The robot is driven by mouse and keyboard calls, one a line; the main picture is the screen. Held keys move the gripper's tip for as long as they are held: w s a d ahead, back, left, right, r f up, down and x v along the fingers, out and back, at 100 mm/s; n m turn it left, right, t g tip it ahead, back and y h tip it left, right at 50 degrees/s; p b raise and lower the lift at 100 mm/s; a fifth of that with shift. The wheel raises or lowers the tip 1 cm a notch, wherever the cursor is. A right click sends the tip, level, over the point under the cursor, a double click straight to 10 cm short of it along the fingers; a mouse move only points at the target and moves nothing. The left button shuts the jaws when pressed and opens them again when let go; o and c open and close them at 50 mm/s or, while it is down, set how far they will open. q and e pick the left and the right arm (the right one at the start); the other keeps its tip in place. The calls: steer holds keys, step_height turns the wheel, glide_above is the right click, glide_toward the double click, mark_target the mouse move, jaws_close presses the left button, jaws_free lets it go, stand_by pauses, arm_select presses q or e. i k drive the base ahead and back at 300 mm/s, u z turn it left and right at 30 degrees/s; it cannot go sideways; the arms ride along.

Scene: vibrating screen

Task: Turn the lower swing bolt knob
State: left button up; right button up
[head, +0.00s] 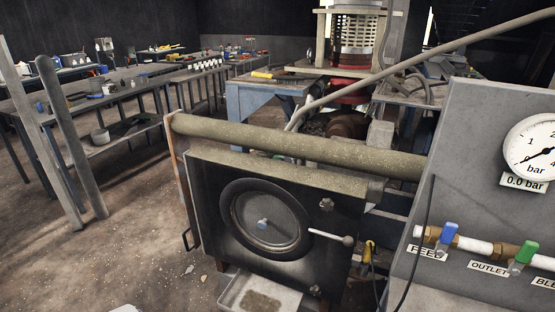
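The dark front panel (214,212) of a metal box fills the lower middle of the head view, with a round black-rimmed window in it. A small lower knob (315,291) sits near the panel's bottom right corner, close to the bottom of the picture. A matching upper knob (326,204) sits near the top right of the panel. A lever with a round grey end (348,241) sticks out to the right between them. Neither of my grippers is in view, and nothing is seen touching the knobs.
A tray (236,290) holding brown material is below the panel. A thick pipe (290,143) crosses above it. On the right stands a grey console (472,112) with a gauge and valves; a black cable hangs beside it. Workbenches (115,82) stand at left; the floor before them is open.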

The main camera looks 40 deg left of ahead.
mark_target(314, 290)
steer(key=u, duration=1.45)
